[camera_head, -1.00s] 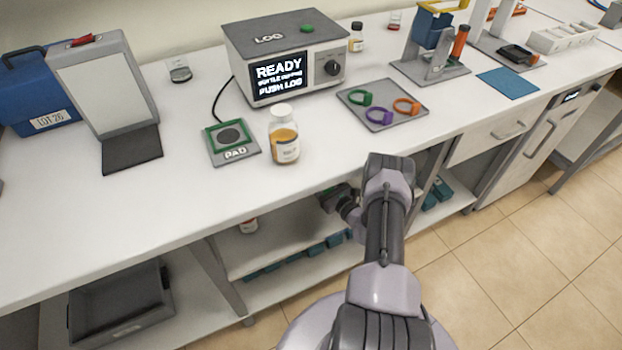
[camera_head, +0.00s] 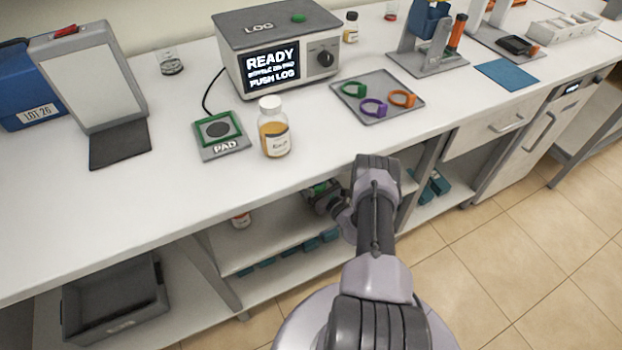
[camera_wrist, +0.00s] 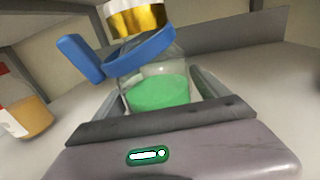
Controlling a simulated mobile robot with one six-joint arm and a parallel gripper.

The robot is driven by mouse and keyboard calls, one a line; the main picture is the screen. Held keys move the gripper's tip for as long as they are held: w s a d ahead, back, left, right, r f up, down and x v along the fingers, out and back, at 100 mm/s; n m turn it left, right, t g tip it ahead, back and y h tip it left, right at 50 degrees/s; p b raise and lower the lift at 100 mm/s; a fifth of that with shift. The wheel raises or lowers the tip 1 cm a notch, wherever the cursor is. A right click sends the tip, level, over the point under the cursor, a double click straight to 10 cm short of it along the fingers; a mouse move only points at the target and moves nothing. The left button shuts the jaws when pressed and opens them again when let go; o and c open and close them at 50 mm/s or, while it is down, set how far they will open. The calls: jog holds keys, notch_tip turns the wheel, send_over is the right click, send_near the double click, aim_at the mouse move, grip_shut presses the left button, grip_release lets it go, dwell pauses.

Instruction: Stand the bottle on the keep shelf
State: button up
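In the wrist view, a clear bottle (camera_wrist: 165,68) wears a blue ring (camera_wrist: 140,58) with a tab to its left. It shows white and gold bands at its top and green at its near end. My gripper (camera_wrist: 165,92) has a finger on each side of the bottle and appears shut on it; the contact is partly hidden. The bottle looks tilted in this view. In the head view my gripper (camera_head: 322,196) is under the bench top at the keep shelf (camera_head: 238,255), largely hidden by my wrist and the bench edge.
A bottle with amber contents (camera_wrist: 22,105) stands left of my gripper; a small bottle (camera_head: 241,220) shows on the shelf. The bench top (camera_head: 200,190) is overhead, holding an amber bottle (camera_head: 274,135), pad (camera_head: 221,148) and ring tray (camera_head: 413,112). A grey bin (camera_head: 115,300) is lower left.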

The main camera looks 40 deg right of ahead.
jog(key=shift+r, duration=0.1)
jog(key=s+p, duration=0.1)
jog(key=s, duration=0.3)
jog(key=s+p, duration=0.2)
jog(key=s, duration=0.2)
jog(key=s+a+p, duration=0.1)
jog(key=s, duration=0.2)
jog(key=shift+s+r, duration=0.1)
jog(key=shift+s, duration=0.4)
